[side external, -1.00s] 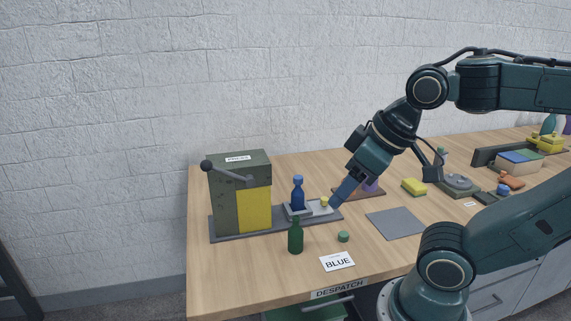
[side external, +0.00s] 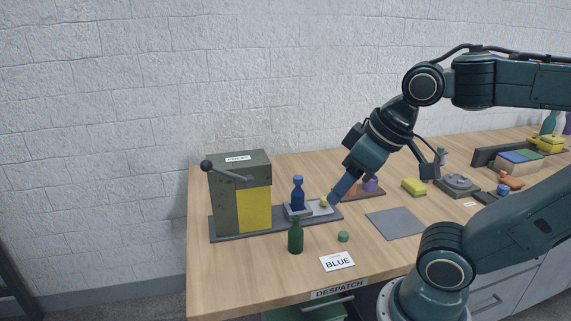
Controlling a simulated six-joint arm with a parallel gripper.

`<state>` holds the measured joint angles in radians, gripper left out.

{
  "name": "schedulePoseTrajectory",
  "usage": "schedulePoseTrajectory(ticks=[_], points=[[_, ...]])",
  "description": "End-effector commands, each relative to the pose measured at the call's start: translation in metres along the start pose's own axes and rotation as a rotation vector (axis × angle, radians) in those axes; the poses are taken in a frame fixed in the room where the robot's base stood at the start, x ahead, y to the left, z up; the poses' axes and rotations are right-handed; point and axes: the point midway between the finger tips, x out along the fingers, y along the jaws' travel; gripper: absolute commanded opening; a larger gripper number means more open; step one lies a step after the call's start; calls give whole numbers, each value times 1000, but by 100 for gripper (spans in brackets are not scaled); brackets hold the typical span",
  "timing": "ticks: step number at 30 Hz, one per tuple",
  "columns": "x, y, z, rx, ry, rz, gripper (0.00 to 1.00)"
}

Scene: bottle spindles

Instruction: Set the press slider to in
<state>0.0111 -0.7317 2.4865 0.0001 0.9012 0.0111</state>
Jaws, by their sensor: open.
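The press (side external: 225,195) is a grey-green box with a yellow front panel, a lever with a dark knob and a PRESS label, at the left of the table. Its slider (side external: 318,208) is a light grey tray with a yellow knob (side external: 324,203), out to the right on a dark base rail (side external: 262,227). A blue bottle (side external: 298,192) stands upright at the slider's left end, outside the press. My gripper (side external: 333,197) is open and points down-left at the knob, very close to it. Whether the fingers touch or straddle the knob I cannot tell.
A green bottle (side external: 295,237), a green cap (side external: 343,237) and a BLUE card (side external: 337,261) are in front of the slider. A grey mat (side external: 396,223) lies to the right. A brown tray (side external: 376,194) with orange and purple pieces is behind my gripper.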

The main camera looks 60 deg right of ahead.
Motion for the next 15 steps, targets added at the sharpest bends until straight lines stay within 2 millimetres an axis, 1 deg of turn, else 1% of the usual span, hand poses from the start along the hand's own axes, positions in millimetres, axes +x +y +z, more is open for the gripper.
schedulePoseTrajectory(ticks=[5, 8, 15], points=[[3, 9, -17, 79, -28, 21, 48], [6, 17, -31, 149, -52, 39, 48], [21, 49, -70, 356, -114, 92, 48]])
